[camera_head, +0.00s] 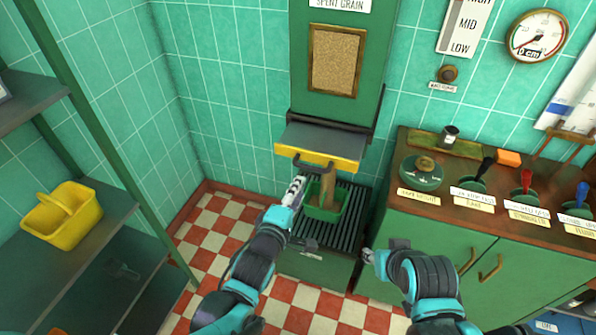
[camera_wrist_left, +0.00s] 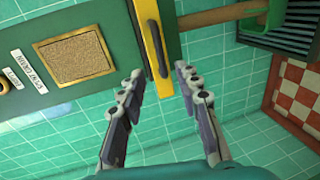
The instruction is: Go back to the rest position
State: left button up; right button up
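My left gripper (camera_head: 298,186) reaches up near the yellow-edged flap (camera_head: 318,159) of the green spent grain chute. In the left wrist view the left gripper (camera_wrist_left: 160,72) has its fingers apart. The flap's yellow edge (camera_wrist_left: 145,22) and dark handle (camera_wrist_left: 154,48) lie just ahead of the fingertips, with nothing visibly gripped. A brown column (camera_head: 327,184) runs from below the flap into a green bin (camera_head: 311,211); the column also shows in the left wrist view (camera_wrist_left: 212,21). My right gripper (camera_head: 371,256) is low beside the counter front, its fingers too small to read.
The green bin stands on a dark slatted stand (camera_head: 350,215). A green counter (camera_head: 425,235) with several labelled handles is at right. A shelf rack (camera_head: 100,215) with a yellow basket (camera_head: 62,216) is at left. Checkered floor (camera_head: 215,225) lies open between rack and stand.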

pick_arm(q)
jog(key=s+a+f+m+g+y, duration=0.2)
jog(key=s+a+m+g, duration=0.2)
jog(key=s+a+m, duration=0.3)
jog(key=s+a+f+m+g+y, duration=0.2)
jog(key=s+a+m+g, duration=0.1)
jog(key=s+a+m, duration=0.4)
jog(key=shift+s+a+g+y, duration=0.15)
jog(key=shift+a+g+y, duration=0.25)
jog(key=shift+a, duration=0.75)
